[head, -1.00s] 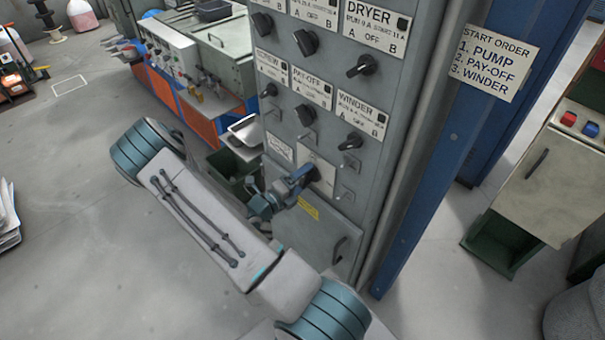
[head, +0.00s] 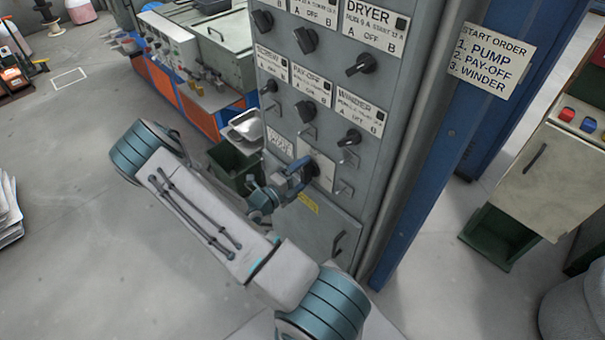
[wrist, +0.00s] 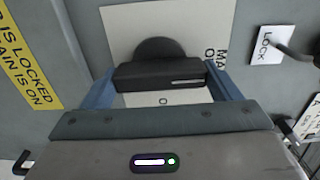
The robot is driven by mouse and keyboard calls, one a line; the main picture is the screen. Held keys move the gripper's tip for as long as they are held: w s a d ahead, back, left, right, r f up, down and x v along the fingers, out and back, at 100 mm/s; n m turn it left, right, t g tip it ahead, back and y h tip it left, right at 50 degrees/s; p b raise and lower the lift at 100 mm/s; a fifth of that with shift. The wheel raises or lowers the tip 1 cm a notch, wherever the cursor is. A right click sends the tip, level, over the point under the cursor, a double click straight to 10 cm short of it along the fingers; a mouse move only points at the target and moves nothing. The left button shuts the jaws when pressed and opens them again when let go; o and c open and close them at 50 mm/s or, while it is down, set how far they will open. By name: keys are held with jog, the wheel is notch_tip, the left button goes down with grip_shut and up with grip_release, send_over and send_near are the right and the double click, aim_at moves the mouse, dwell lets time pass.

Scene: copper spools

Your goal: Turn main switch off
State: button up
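The main switch (wrist: 160,76) is a black rotary handle with a white mark at one end, on a pale plate (wrist: 200,28) low on the grey panel. In the wrist view the white mark is at the handle's right end, beside lettering that begins "MA" and "O". My gripper (wrist: 161,78) has its blue fingers at the two ends of the handle, with no clear gap on either side. In the head view my gripper (head: 302,180) is at the plate (head: 320,170), and its fingers largely hide the handle.
Above are other black knobs, including the winder knob (head: 349,138) and dryer knob (head: 361,64). A lock label (wrist: 266,46) and a yellow warning label (wrist: 24,60) flank the switch plate. A blue post (head: 425,190) stands to the right. Open floor (head: 75,220) lies left.

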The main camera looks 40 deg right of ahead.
jog(key=o, duration=0.3)
jog(key=shift+a, duration=0.15)
jog(key=s+a+b, duration=0.1)
jog(key=a+b, duration=0.2)
jog(key=a, duration=1)
jog(key=shift+a, duration=0.3)
jog(key=s+a+r+n+y, duration=0.4)
jog(key=r+n+y, duration=0.2)
jog(key=n, duration=0.5)
jog(key=s+a+r+n+t+y, duration=0.1)
jog(key=s+a+r+n+y, duration=0.3)
jog(key=r+n, duration=0.6)
jog(key=s+a+r+n+t+y, duration=0.1)
jog(key=s+a+r+n+y, duration=0.3)
jog(key=n, duration=1)
notch_tip(320, 180, up, 4)
jog(key=y, duration=0.4)
jog(key=shift+s+a, duration=0.2)
jog(key=shift+s, duration=0.2)
